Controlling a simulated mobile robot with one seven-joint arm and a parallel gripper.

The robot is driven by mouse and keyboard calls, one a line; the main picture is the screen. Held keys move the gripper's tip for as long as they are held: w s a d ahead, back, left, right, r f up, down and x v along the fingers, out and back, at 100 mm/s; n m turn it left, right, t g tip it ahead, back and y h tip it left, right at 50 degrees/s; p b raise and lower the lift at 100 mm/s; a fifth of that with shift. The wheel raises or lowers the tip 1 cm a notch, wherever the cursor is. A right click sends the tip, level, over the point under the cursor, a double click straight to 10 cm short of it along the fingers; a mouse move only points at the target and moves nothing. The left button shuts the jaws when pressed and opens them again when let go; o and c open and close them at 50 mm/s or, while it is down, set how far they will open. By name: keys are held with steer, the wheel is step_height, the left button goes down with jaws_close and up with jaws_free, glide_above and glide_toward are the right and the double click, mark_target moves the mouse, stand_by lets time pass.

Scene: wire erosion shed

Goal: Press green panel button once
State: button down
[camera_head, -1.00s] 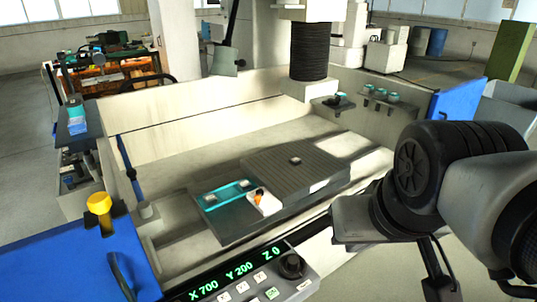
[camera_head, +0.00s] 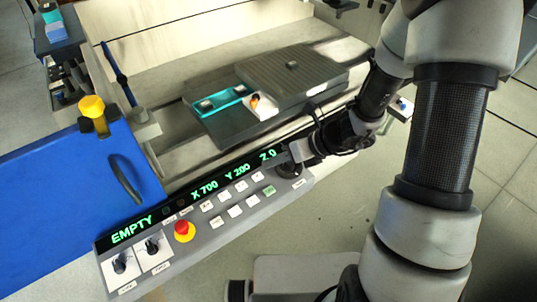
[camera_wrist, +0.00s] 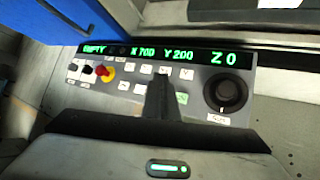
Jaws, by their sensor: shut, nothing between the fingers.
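The control panel (camera_head: 215,215) is a grey box with a row of small buttons and a green-lettered display reading EMPTY, X 700, Y 200, Z 0. The green button (camera_head: 270,190) is at the right end of the lower button row, left of the black knob (camera_head: 290,170). In the wrist view the green button (camera_wrist: 181,98) shows just right of the dark fingers of my gripper (camera_wrist: 160,78). My gripper is shut and empty, above the panel. In the head view my gripper (camera_head: 297,150) is by the knob end; its fingertips are hard to make out.
A red stop button (camera_head: 184,230) with a yellow collar and two black switches (camera_head: 152,246) sit on the panel's left. A blue door (camera_head: 70,205) with a yellow knob is at left. Behind the panel is the machine bed with a dark plate (camera_head: 290,75).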

mark_target(273, 191)
steer(key=shift+w+d+f+m, duration=0.1)
steer(key=shift+w+f+m, duration=0.1)
steer(key=shift+f+m, duration=0.85)
steer(key=shift+f, duration=0.15)
step_height(273, 191, down, 8)
steer(key=b, duration=0.7)
steer(key=shift+f+b, duration=0.25)
steer(key=shift+b, duration=0.1)
stand_by(0.8)
steer(key=shift+f+b, duration=0.35)
steer(key=shift+f, duration=0.05)
steer(key=shift+f+b, duration=0.35)
steer(key=shift+f, duration=0.05)
stand_by(0.4)
stand_by(0.4)
steer(key=shift+r+p, duration=0.7)
steer(key=shift+r, duration=0.1)
